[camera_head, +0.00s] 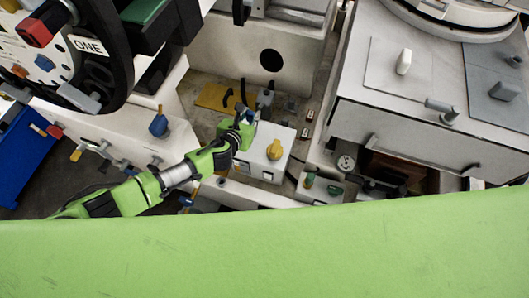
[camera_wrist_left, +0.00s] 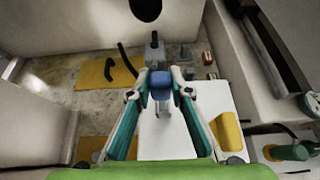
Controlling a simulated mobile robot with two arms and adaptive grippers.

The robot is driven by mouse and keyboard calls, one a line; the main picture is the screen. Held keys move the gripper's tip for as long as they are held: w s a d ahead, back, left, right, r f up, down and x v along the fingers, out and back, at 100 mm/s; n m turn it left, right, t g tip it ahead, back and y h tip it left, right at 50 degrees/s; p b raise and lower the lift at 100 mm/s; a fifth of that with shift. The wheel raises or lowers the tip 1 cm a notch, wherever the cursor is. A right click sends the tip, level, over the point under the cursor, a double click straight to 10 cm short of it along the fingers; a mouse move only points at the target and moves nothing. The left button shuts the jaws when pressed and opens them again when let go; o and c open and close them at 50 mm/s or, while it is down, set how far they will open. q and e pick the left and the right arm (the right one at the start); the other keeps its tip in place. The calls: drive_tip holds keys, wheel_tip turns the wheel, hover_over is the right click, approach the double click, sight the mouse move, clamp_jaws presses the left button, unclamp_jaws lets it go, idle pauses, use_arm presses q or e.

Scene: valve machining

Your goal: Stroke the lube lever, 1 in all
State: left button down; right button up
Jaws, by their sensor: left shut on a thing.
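In the left wrist view, the lube lever (camera_wrist_left: 161,86) has a blue knob at the top and a grey shaft below it. It stands at a white box (camera_wrist_left: 205,103). My left gripper (camera_wrist_left: 161,82) has its two fingers closed on the blue knob from both sides. In the head view, my left gripper (camera_head: 243,117) reaches in from the left, at the far left edge of the white box (camera_head: 262,165). The lever is mostly hidden there behind the gripper. My right gripper is in neither view.
A yellow knob (camera_wrist_left: 228,131) is on the white box, to the right of the gripper. A yellow plate (camera_head: 214,97) lies on the floor behind. A large grey cabinet (camera_head: 350,95) stands to the right, and a wheel-like machine part (camera_head: 95,55) is at the upper left.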

use_arm(q)
drive_tip(key=shift+s+a+f, duration=0.2)
drive_tip(key=shift+s, duration=0.35)
drive_tip(key=shift+s+a+f, duration=0.2)
drive_tip(key=shift+s, duration=0.3)
drive_tip(key=shift+w+d+r, duration=0.15)
drive_tip(key=shift+w, duration=0.25)
drive_tip(key=shift+w+d+r, duration=0.1)
drive_tip(key=shift+w+d, duration=0.1)
drive_tip(key=shift+w, duration=0.35)
drive_tip(key=shift+w+d, duration=0.2)
drive_tip(key=shift+w, duration=0.35)
drive_tip(key=shift+w+d+r, duration=0.15)
drive_tip(key=shift+w+r, duration=0.05)
drive_tip(key=shift+w, duration=0.05)
drive_tip(key=shift+w+d+f+b, duration=0.15)
drive_tip(key=shift+w+d, duration=0.1)
drive_tip(key=shift+w, duration=0.3)
drive_tip(key=shift+w+d+r+b, duration=0.1)
drive_tip(key=shift+w+d+b, duration=0.1)
drive_tip(key=shift+w, duration=0.35)
drive_tip(key=c, duration=1.8)
unclamp_jaws()
drive_tip(key=shift+f, duration=0.15)
drive_tip(key=shift+s, duration=0.1)
